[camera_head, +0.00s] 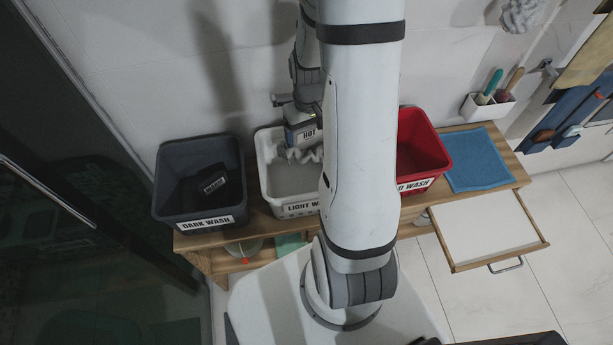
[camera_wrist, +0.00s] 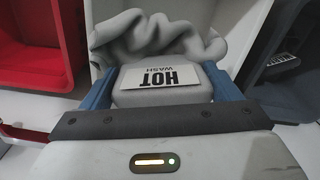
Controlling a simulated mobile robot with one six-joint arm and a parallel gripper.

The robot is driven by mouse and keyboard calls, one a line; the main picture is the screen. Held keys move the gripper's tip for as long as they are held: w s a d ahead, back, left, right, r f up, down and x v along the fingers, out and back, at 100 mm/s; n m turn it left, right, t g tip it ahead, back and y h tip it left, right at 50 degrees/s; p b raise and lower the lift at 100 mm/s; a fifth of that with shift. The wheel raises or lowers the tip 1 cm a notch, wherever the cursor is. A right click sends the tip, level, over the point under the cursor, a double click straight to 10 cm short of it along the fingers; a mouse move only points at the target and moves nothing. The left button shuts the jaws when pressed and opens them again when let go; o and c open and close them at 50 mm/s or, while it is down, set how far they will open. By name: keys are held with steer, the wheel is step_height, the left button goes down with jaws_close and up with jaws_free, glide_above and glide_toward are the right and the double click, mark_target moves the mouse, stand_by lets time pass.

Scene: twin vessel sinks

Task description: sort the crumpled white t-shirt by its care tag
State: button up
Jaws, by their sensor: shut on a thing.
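A white tag reading "HOT WASH" (camera_wrist: 160,77) lies upside down on the shirt in that view. The dark grey "DARK WASH" bin (camera_head: 196,222) stands to the left. A red bin (camera_head: 432,150) stands to the right, its label partly hidden by my arm and reading "…D WASH".
A dark tagged item (camera_head: 207,188) lies in the dark bin. The bins stand on a wooden bench (camera_head: 512,170) against the tiled wall, with a blue cloth (camera_head: 478,160) at its right. An open drawer (camera_head: 490,230) juts out at the front right. A glass panel (camera_head: 80,200) is at far left.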

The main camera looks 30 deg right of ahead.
mark_target(308, 143)
steer(key=shift+s+a+f+b, duration=0.1)
steer(key=shift+f+b, duration=1)
steer(key=shift+f, duration=0.85)
steer(key=o, duration=1.3)
steer(key=shift+c, duration=0.2)
steer(key=shift+r, duration=0.1)
step_height(308, 143, up, 8)
steer(key=shift+f, duration=0.15)
